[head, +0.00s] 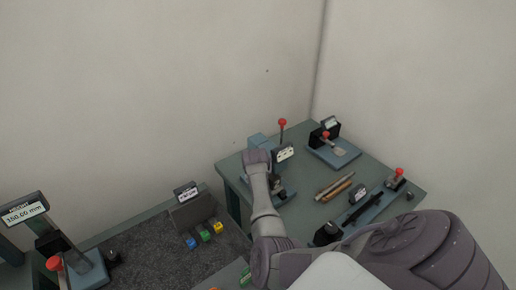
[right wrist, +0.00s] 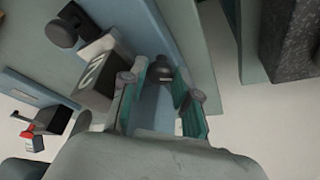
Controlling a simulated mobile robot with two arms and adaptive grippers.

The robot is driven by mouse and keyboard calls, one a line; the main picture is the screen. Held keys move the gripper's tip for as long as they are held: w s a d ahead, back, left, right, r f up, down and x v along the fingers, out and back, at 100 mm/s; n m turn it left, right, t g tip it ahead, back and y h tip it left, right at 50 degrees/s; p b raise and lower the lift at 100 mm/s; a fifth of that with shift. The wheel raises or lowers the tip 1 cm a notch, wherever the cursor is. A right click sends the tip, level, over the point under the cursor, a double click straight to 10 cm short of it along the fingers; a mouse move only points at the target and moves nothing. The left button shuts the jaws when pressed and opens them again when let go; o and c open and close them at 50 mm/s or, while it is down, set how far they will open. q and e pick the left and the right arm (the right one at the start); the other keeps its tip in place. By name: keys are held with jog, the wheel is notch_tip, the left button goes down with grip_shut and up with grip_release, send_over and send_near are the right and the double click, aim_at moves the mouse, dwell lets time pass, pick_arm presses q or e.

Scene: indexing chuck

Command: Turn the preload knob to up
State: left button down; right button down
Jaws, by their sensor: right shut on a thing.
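In the right wrist view a dark round knob (right wrist: 160,72) with a short pale mark stands at the end of a blue-grey body, between the green-padded fingers of my right gripper (right wrist: 157,86). The gripper is shut on this knob, which I take to be the preload knob; its label cannot be read. In the head view my right arm reaches to the blue fixture (head: 258,141) on the green bench, and its wrist hides the fingers and the knob. My left gripper is not in view.
A small sign (head: 285,153) and a red-tipped lever (head: 282,122) stand close to my right wrist. Another red-knobbed fixture (head: 333,153), rods (head: 335,190) and a black tool (head: 362,208) are to the right.

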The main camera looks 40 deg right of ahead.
dwell(0.3)
jog(key=c, duration=0.8)
grip_release()
jog(key=shift+c, duration=0.2)
